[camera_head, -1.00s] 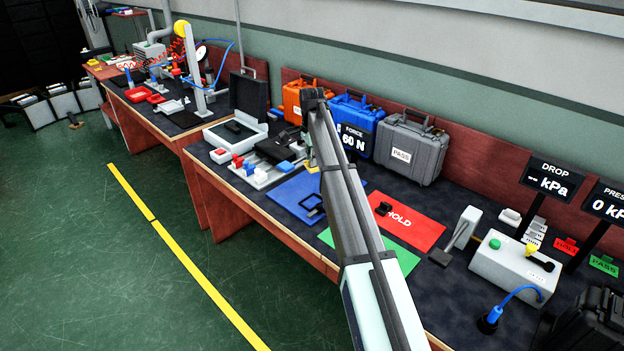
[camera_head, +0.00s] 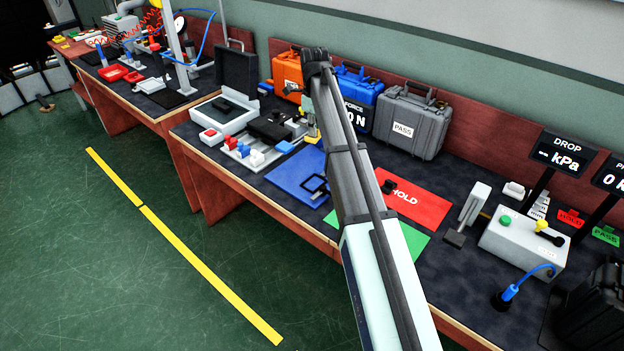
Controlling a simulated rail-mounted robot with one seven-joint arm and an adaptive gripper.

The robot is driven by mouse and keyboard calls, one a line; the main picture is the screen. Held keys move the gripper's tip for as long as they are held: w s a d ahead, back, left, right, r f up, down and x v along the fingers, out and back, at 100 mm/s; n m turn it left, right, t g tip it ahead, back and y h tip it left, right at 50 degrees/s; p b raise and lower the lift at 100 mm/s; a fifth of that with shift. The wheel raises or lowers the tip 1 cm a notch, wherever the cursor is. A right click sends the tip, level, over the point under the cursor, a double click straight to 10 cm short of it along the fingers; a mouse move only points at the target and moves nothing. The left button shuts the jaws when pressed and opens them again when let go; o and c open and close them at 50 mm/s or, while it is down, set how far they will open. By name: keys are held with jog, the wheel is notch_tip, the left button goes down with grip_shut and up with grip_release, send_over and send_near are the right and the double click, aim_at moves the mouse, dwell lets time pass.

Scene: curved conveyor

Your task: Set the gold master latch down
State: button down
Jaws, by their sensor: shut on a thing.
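My arm rises across the middle of the view, and its forearm hides much of what lies behind it. My gripper (camera_head: 311,124) shows only as a small part left of the forearm, low over the bench behind the blue mat. It is shut on a small gold piece, which I take for the gold master latch (camera_head: 313,137). The latch is partly hidden and too small to tell whether it touches the surface below. The blue mat (camera_head: 283,182) carries a dark square frame (camera_head: 315,187).
A grey fixture (camera_head: 240,155) with red, blue and white blocks is left of the gripper. Orange (camera_head: 286,75), blue (camera_head: 367,88) and grey (camera_head: 412,122) cases stand behind. A red HOLD mat (camera_head: 425,208), green mat (camera_head: 412,243) and control box (camera_head: 520,246) are to the right.

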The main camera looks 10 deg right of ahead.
aim_at(314, 184)
jog(key=shift+w+m, duration=0.1)
jog(key=shift+m, duration=0.9)
jog(key=shift+f+m, duration=0.25)
jog(key=shift+m, duration=0.05)
notch_tip(314, 184, down, 20)
jog(key=p, duration=0.3)
jog(key=shift+r, duration=0.25)
jog(key=c, duration=1.7)
grip_release()
jog(key=shift+f, duration=0.15)
jog(key=o, duration=0.4)
jog(key=shift+o, duration=0.2)
notch_tip(314, 184, up, 12)
jog(key=b, duration=0.1)
jog(key=shift+r+b, duration=0.2)
jog(key=shift+b, duration=0.1)
